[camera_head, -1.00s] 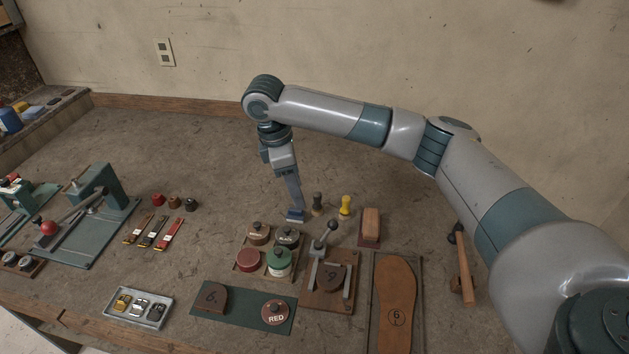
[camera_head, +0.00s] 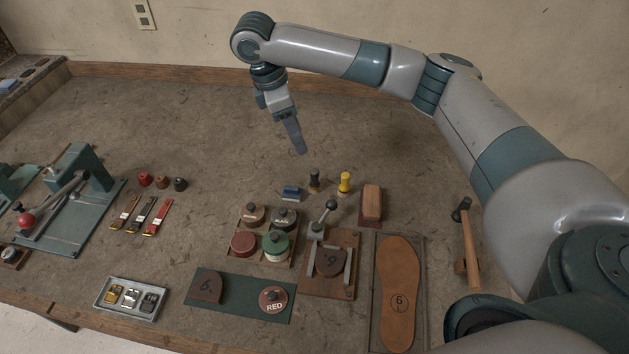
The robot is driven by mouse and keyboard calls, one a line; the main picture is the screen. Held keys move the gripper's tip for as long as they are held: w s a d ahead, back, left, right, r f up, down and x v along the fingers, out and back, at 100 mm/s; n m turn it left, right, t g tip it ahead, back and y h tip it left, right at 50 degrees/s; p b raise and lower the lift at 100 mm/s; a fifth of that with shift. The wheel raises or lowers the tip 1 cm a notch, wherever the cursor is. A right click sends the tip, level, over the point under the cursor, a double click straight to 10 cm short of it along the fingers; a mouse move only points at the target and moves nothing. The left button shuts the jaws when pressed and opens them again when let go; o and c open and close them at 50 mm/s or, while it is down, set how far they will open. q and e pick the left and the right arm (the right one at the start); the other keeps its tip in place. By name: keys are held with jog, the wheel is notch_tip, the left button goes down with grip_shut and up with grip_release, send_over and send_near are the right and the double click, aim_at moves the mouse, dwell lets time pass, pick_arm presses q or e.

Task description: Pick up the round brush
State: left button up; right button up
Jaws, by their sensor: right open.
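Two small upright round-handled tools stand on the bench near the middle: one dark (camera_head: 315,181) and one yellow-topped (camera_head: 345,182). They look like round brushes or daubers, but their lower ends are too small to tell. A small blue block-like piece (camera_head: 291,193) lies just left of the dark one. My right gripper (camera_head: 300,151) points down above the bench, behind these tools and apart from them. It is open, with nothing seen between its fingers. My left gripper is not in view.
Right of the tools is a wooden block brush (camera_head: 372,202). In front are a rack of round tins (camera_head: 276,246), a lever clamp board (camera_head: 330,275) and a sole board (camera_head: 399,285). A hammer (camera_head: 468,245) lies at right. The bench behind the tools is clear.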

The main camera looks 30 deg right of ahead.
aim_at(313, 171)
jog(key=p+x, duration=0.2)
jog(key=x, duration=0.9)
jog(key=shift+d+f, duration=0.15)
jog(key=shift+f, duration=0.35)
jog(key=shift+p+x, duration=0.8)
jog(key=shift+p, duration=0.25)
jog(key=shift+p+x, duration=0.5)
jog(key=shift+x, duration=0.6)
jog(key=shift+s+d+f, duration=0.1)
jog(key=shift+s+f, duration=0.05)
jog(key=shift+f, duration=0.55)
jog(key=shift+c, duration=0.5)
